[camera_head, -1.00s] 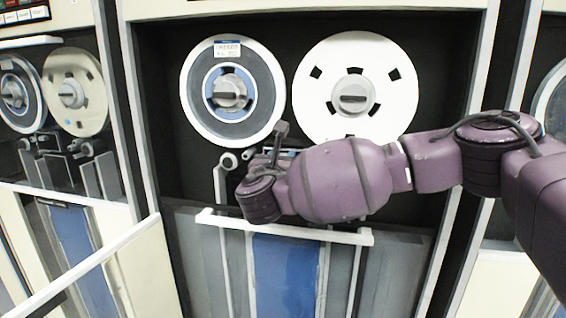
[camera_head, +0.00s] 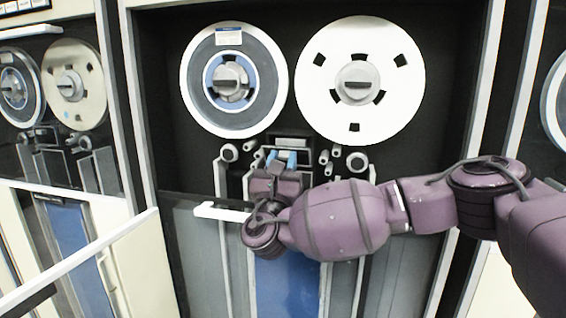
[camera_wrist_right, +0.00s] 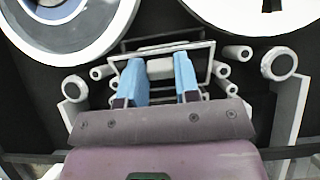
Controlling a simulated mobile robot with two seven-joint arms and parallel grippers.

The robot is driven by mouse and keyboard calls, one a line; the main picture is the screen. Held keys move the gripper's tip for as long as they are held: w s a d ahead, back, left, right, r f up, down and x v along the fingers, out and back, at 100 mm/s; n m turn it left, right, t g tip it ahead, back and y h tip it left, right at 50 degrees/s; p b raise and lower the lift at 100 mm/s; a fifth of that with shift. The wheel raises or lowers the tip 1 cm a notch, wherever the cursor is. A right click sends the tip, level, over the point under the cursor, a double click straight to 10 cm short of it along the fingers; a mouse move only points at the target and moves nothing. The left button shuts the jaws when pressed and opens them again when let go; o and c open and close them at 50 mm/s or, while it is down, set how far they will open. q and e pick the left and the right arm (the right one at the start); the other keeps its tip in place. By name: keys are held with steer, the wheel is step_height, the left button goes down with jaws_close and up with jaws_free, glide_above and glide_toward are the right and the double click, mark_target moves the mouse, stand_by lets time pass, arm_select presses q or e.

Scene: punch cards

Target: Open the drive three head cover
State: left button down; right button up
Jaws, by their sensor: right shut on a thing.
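The head cover (camera_head: 291,142) is a small light-grey part in a dark frame, below and between the two reels of the middle tape drive. It also shows in the right wrist view (camera_wrist_right: 160,68), between my blue fingertips. My right gripper (camera_head: 281,158) reaches it from below and is shut on it, one finger on each side. The fingers also show in the right wrist view (camera_wrist_right: 160,82). My gripper body hides the area below the cover. My left gripper is not in view.
A grey-blue reel (camera_head: 233,115) and a white reel (camera_head: 395,55) sit above the cover. Small rollers (camera_head: 357,162) flank it. A white ledge (camera_head: 212,211) crosses below, partly hidden by my arm. Another drive (camera_head: 72,85) stands at left, with a white bar (camera_head: 85,258) in front.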

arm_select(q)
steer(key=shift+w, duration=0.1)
arm_select(e)
steer(key=o, duration=0.9)
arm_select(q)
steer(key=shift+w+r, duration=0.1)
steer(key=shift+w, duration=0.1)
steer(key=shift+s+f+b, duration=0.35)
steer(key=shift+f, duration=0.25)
arm_select(e)
steer(key=v, duration=1.1)
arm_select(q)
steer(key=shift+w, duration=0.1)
